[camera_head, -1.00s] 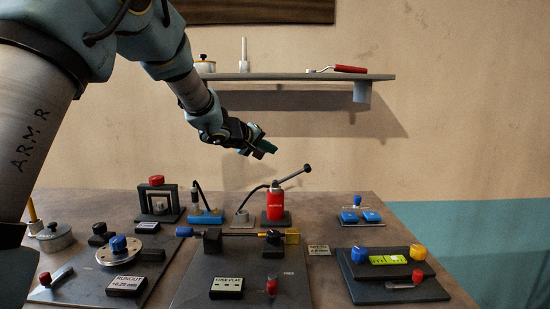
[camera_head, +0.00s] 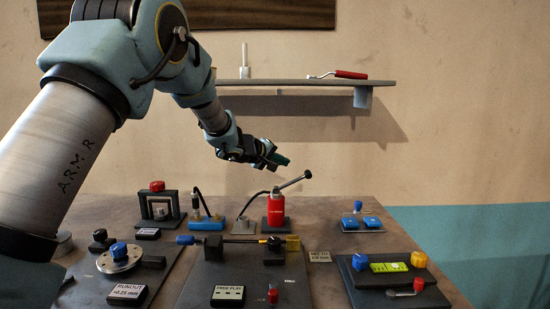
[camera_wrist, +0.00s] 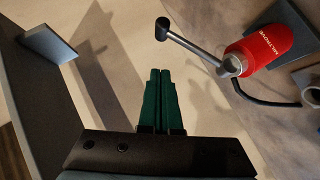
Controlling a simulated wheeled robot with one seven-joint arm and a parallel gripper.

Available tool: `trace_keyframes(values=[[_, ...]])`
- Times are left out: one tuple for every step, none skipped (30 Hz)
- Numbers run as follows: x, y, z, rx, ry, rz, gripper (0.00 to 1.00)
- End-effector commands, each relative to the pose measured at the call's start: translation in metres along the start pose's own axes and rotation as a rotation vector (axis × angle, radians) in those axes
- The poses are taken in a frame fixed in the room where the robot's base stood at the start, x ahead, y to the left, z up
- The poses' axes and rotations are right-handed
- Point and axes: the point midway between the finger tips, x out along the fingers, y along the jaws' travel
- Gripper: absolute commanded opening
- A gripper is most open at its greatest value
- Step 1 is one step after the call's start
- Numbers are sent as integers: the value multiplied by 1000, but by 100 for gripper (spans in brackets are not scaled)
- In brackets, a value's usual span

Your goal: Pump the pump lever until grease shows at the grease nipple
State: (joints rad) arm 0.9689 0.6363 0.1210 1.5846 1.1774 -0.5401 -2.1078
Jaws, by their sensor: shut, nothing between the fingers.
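The pump is a red cylinder (camera_head: 277,209) standing at the back middle of the table. Its dark pump lever (camera_head: 294,183) slants up to the right and ends in a knob. In the wrist view the lever (camera_wrist: 195,50) lies right of the fingers, its knob (camera_wrist: 163,27) just beyond the tips. My gripper (camera_head: 283,160) is in the air above and slightly left of the knob, apart from it. Its green fingers (camera_wrist: 160,72) are shut and empty. A black hose runs from the pump to a small grey block (camera_head: 244,225). The grease nipple and any grease are too small to make out.
A wall shelf (camera_head: 310,86) with a red-handled tool (camera_head: 350,75) hangs behind and above my gripper. A blue unit with a cable (camera_head: 206,222) stands left of the pump. Test boards fill the table's front.

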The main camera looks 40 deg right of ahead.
Motion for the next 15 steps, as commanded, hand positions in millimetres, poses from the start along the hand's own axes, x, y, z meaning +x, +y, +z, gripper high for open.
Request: trace_keyframes(values=[[12,1,1,1,-3,-1,0],[18,2,1,1,-2,-1,0],[25,1,1,0,-2,-1,0],[30,2,0,1,-2,-1,0],[36,1,2,1,-2,-1,0],[40,1,9,1,-4,-1,0],[43,1,12,0,-3,0,0],[46,1,16,1,-3,0,0],[49,1,18,1,-2,-1,0],[51,1,21,1,-2,-1,0],[53,1,23,1,-2,-1,0],[55,1,25,0,-1,0,0],[56,1,26,-1,-1,0,0],[57,1,26,0,0,0,0],[58,0,28,0,0,0,0]])
